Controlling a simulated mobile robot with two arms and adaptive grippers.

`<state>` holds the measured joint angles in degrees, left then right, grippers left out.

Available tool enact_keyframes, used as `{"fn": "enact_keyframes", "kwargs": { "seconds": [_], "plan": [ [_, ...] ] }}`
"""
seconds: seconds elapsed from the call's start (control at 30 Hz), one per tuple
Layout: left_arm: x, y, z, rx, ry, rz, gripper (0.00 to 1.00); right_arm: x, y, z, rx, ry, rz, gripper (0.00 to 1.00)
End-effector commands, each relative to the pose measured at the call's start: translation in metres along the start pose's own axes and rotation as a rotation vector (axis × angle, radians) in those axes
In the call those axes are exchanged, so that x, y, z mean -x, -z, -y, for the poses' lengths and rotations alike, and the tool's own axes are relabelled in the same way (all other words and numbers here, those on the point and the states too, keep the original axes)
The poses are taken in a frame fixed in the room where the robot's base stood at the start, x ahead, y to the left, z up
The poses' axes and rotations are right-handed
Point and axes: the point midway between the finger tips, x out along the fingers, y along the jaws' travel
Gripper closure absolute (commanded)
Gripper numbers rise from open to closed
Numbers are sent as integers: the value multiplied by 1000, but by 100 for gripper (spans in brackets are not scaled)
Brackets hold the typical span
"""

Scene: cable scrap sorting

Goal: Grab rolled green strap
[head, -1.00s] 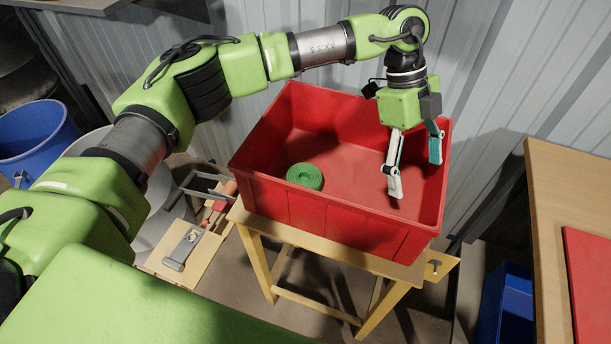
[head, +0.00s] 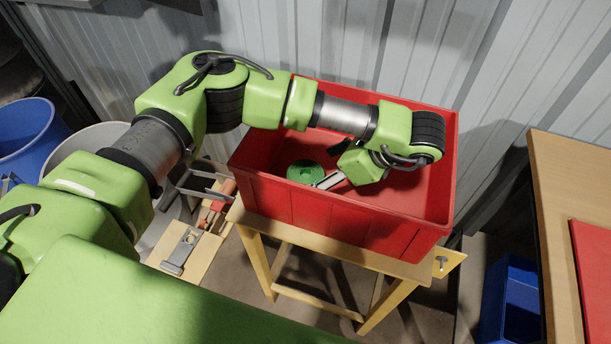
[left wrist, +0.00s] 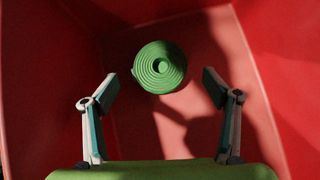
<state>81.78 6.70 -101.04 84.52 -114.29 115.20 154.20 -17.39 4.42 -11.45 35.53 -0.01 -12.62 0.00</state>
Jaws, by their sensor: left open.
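The rolled green strap (head: 303,171) lies in the red bin (head: 300,205), toward its left side. In the left wrist view the strap (left wrist: 159,67) shows as a round spiral coil on the bin floor. My left gripper (head: 318,180) is down inside the bin, just right of the strap, partly hidden by its own arm. In the left wrist view its two fingers (left wrist: 160,87) are spread wide, with the strap ahead of and between their tips. The fingers do not appear to grip it. My right gripper is not in view.
The bin stands on a wooden stand (head: 340,255), its walls close around my gripper. A wooden table (head: 555,215) with a red surface is at right, above a blue bin (head: 510,300). A blue barrel (head: 25,135) stands at far left. A corrugated wall is behind.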

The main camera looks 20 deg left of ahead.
Motion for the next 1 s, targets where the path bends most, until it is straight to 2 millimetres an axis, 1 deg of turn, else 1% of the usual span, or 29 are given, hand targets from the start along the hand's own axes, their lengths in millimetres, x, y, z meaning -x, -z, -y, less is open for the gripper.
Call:
{"fn": "enact_keyframes", "kwargs": {
  "seconds": [0.23,0.4,0.5,0.6,0.8,0.87,0.9,0.97,1.0],
  "plan": [
    [-19,0,-1,-1,-4,-1,20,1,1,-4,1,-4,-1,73],
    [-46,0,-1,0,-5,-2,20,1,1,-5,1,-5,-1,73],
    [-56,0,0,-1,-2,-2,20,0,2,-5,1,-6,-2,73],
    [-60,-1,1,1,0,-1,20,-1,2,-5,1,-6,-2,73],
    [-60,-1,1,1,1,0,20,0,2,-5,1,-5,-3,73],
    [-60,-1,1,1,1,0,36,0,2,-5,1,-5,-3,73],
    [-60,-1,1,0,1,0,46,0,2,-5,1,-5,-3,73],
    [-60,-1,1,0,1,0,62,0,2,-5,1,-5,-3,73],
    [-60,-1,1,0,1,0,67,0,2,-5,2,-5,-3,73]
  ]
}}
